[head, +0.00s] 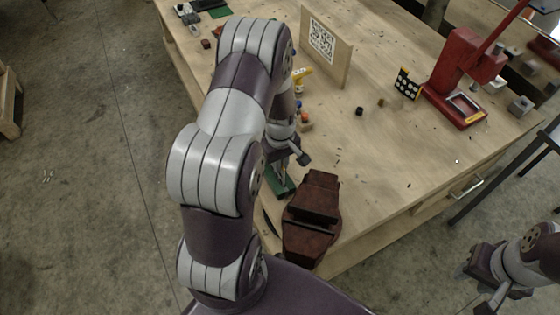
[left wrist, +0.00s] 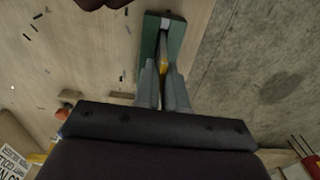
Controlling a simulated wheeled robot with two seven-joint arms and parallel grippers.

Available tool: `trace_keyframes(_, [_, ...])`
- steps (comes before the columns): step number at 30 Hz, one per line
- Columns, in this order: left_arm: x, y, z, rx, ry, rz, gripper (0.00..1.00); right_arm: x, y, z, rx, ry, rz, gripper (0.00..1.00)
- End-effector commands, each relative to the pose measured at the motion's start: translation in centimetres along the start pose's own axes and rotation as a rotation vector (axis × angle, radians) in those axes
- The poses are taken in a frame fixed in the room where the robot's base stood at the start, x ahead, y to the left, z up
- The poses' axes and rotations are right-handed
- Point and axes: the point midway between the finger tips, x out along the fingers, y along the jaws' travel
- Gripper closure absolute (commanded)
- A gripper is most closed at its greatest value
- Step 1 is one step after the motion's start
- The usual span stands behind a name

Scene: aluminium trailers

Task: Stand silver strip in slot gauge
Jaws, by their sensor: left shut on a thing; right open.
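The slot gauge looks like a green block (head: 279,184) on the near left edge of the wooden bench. It also shows in the left wrist view (left wrist: 148,38), with a pale patch in its middle. My left gripper (head: 281,168) is right over the green block and points down at it. Its grey fingers (left wrist: 163,70) are shut on a thin thing, apparently the silver strip (left wrist: 163,47), mostly hidden by the fingers. A small yellow patch shows between the fingers. I cannot tell whether the strip is in the slot. My right gripper (head: 490,292) is open, off the bench at lower right.
A dark red-brown vise (head: 312,215) stands just right of the gauge. Behind are small coloured items and an upright board (head: 326,45) with a printed code. A red press (head: 460,80) and a black dotted card (head: 407,83) are at right. The bench middle is mostly clear.

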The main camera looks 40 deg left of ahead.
Motion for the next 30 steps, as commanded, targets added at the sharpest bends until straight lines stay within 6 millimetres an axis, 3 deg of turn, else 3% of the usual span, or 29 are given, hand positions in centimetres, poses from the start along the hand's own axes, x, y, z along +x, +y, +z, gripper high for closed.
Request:
trace_keyframes(17, [1.5,0.0,0.0,0.000,0.000,0.000,1.00,1.1,0.0,0.1,0.000,0.000,0.000,0.60])
trace_keyframes(18, [1.5,0.0,0.0,0.000,0.000,0.000,0.86,1.1,0.0,0.1,0.000,0.000,0.000,0.60])
trace_keyframes(21, [1.4,0.0,0.0,0.000,0.000,0.000,0.60,1.0,0.0,0.1,0.000,0.000,0.000,0.60])
trace_keyframes(30, [1.2,0.0,0.0,0.000,0.000,0.000,0.60,0.8,0.0,0.1,0.000,0.000,0.000,0.60])
